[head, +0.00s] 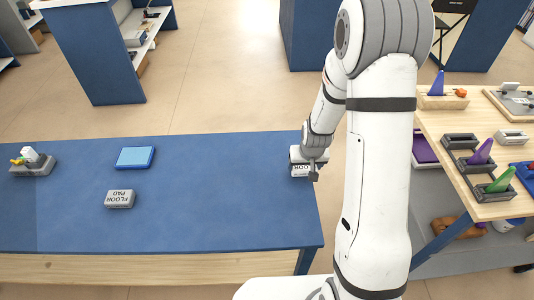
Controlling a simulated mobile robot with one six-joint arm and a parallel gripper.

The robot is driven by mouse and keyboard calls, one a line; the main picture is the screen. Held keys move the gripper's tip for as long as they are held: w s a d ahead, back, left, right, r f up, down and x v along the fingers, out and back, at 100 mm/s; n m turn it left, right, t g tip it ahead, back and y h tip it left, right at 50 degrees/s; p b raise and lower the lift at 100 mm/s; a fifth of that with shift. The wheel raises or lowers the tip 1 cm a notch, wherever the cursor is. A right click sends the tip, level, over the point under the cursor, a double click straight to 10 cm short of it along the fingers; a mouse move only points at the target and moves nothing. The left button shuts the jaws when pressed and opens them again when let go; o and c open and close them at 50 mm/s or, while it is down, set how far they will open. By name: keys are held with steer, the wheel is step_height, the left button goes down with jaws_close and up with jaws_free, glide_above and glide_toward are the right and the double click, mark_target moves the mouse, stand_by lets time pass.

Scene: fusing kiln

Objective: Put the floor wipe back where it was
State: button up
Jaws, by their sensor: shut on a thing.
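The floor wipe (299,171) is a small pale block with a grey side, at the right end of the blue table. Part of its label shows and ends in "OOR"; the rest is hidden by my gripper. My gripper (314,174) points down over the block's right side and is shut on it. I cannot tell whether the block touches the table or hangs just above it. A similar grey block labelled "FLOOR PAD" (120,199) lies on the left half of the table, its text upside down.
The blue table (220,205) is clear between the floor pad and my gripper. A light blue tray-like block (135,158) and a grey holder with small items (33,162) lie left. A wooden table (450,118) with several holders stands right.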

steer(key=shift+d, duration=0.1)
steer(key=w+a+b, duration=0.2)
steer(key=w+a+r+n+b, duration=0.1)
steer(key=w+a+b, duration=0.1)
steer(key=w+a+r+n+b, duration=0.1)
steer(key=w+a+b, duration=0.1)
steer(key=shift+w, duration=0.35)
steer(key=w+a+r+n+y+b, duration=0.1)
steer(key=w+a+r+n+b, duration=0.1)
steer(key=a+r+b, duration=0.3)
steer(key=x, duration=0.3)
steer(key=s+x, duration=0.1)
steer(key=x, duration=0.2)
steer(key=s+x, duration=0.1)
steer(key=x, duration=0.2)
steer(key=shift+f, duration=0.45)
steer(key=shift+f, duration=0.1)
steer(key=o, duration=1)
steer(key=shift+o, duration=0.2)
